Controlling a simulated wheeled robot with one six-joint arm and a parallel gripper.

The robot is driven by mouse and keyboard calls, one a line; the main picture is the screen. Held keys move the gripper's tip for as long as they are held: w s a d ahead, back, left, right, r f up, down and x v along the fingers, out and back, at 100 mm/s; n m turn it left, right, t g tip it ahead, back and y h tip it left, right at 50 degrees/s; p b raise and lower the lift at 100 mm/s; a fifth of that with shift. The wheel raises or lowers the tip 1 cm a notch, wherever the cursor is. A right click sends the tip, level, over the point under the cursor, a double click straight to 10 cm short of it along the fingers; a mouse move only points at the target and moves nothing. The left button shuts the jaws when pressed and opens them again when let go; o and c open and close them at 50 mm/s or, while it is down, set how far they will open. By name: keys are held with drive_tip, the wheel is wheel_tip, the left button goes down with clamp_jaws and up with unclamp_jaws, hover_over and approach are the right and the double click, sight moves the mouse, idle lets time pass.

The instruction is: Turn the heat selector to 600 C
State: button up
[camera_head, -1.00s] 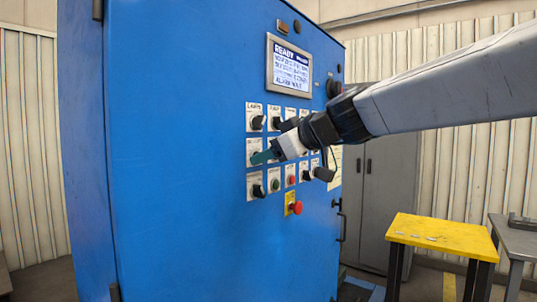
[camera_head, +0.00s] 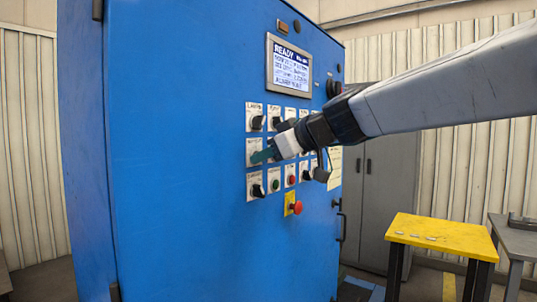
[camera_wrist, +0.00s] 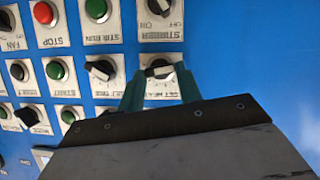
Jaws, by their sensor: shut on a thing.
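The heat selector (camera_wrist: 159,69) is a dark rotary knob on a white plate. It shows upside down in the wrist view, and its label, seemingly beginning "SET HEA", is partly hidden by my fingers. My gripper (camera_wrist: 161,82) has its two green fingers on either side of the knob, shut on it. In the head view my gripper (camera_head: 262,155) reaches the leftmost plate of the middle row (camera_head: 252,146) on the blue furnace panel. The knob is hidden there. The setting it points to cannot be read.
Other knobs and buttons crowd close around, including the stirrer knob (camera_wrist: 158,7) and a green button (camera_wrist: 97,10). A red emergency button (camera_head: 295,207) sits below. The display (camera_head: 289,66) reads "READY". A yellow table (camera_head: 440,235) stands at right.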

drive_tip(key=m+g+y, duration=0.1)
drive_tip(key=m+y, duration=0.1)
drive_tip(key=m, duration=0.4)
drive_tip(key=f+m+g+y, duration=0.1)
drive_tip(key=m+y, duration=0.2)
drive_tip(key=m, duration=0.2)
drive_tip(key=w+d+m+g+y, duration=0.1)
drive_tip(key=m+g+y, duration=0.1)
drive_tip(key=m, duration=0.4)
drive_tip(key=shift+f+m+y, duration=0.3)
drive_tip(key=shift+y, duration=0.3)
idle(0.5)
drive_tip(key=o, duration=1)
drive_tip(key=shift+a, duration=0.1)
